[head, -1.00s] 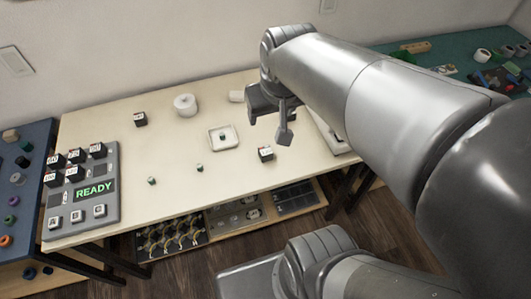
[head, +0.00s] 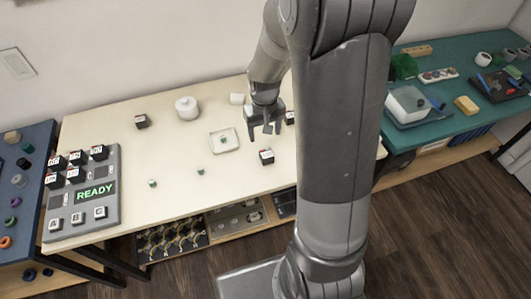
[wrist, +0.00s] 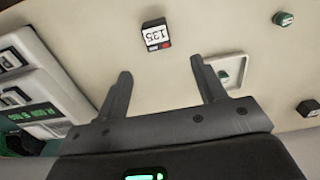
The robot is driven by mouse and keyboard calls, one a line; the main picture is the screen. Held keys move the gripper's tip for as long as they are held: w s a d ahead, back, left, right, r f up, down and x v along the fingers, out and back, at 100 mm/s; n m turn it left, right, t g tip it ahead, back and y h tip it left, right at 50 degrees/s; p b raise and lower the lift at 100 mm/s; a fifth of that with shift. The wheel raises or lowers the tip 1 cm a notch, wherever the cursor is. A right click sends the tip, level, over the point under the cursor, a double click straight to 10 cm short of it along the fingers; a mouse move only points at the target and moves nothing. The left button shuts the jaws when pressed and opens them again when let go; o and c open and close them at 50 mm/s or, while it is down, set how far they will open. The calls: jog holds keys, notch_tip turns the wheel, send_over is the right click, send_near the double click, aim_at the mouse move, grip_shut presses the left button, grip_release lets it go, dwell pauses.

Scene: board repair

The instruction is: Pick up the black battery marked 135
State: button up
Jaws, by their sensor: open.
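The black battery marked 135 (wrist: 156,35) shows in the wrist view, its white label and a small red mark facing me. It lies just beyond my open fingers, roughly centred between them. In the head view a small black battery with a white label (head: 266,156) lies on the cream table in front of my gripper (head: 264,130); it appears to be the same one, though its number is too small to read. My gripper is open and empty, above the table, with both fingers also showing in the wrist view (wrist: 161,66). Nothing touches the battery.
A white tray (head: 224,149) with a small green piece lies left of the gripper. Two small green cylinders and another black battery (head: 141,121) lie farther left. A grey panel reading READY (head: 95,190) holds several batteries. A device with a green display (wrist: 42,120) is in the wrist view.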

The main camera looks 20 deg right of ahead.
aim_at(267, 153)
notch_tip(267, 153, down, 6)
jog(key=shift+r, duration=0.1)
jog(key=f, duration=0.2)
jog(key=s+f, duration=0.1)
jog(key=f, duration=0.1)
jog(key=shift+d, duration=0.15)
jog(key=shift+f, duration=0.6)
jog(key=c, duration=1.1)
jog(key=shift+r, duration=0.1)
